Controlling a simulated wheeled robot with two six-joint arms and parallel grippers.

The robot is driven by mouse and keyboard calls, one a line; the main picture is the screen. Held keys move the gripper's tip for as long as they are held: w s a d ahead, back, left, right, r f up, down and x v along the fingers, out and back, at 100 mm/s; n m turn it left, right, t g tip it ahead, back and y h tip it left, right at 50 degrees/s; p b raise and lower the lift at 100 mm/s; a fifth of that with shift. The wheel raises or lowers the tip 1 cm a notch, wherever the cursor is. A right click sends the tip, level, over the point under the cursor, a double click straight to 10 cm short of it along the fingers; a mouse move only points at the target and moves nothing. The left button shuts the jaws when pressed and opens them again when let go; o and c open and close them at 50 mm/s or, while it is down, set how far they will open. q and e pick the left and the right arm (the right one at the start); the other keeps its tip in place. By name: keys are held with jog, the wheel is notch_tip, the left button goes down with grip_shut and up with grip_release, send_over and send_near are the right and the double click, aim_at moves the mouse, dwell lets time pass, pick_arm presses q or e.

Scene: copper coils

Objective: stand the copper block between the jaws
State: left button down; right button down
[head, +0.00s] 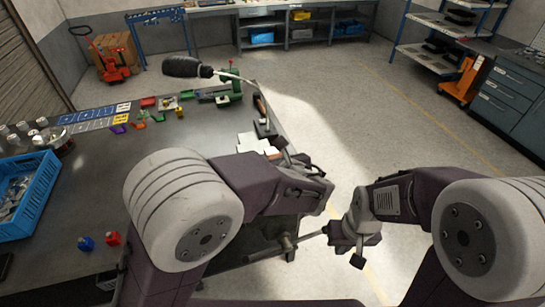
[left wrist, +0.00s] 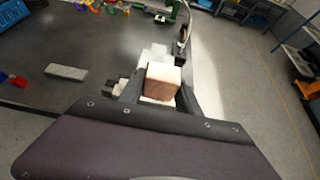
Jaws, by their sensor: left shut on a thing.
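The copper block (left wrist: 162,80) is a pinkish cube-like piece in the left wrist view. My left gripper (left wrist: 163,92) is shut on it, with a dark finger on each side. Pale pieces show behind and below the block, and I cannot tell whether it touches them. A metal screw and bar (head: 286,243) show below my left arm; the jaws cannot be made out clearly. My right gripper (head: 350,248) hangs away from the block, its opening unclear.
Pale blocks (head: 255,144) lie near the table's right edge. A blue crate (head: 28,200) stands at the left. A grey bar (left wrist: 66,72) lies on the table. Open floor is at the right.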

pick_arm(q)
notch_tip(320, 180, down, 7)
jog(key=b, duration=0.5)
jog(key=shift+w+r+b, duration=0.15)
jog(key=shift+r+b, duration=0.05)
jog(key=shift+b, duration=0.15)
dwell(0.7)
jog(key=shift+a+f, duration=0.1)
jog(key=shift+f, duration=0.15)
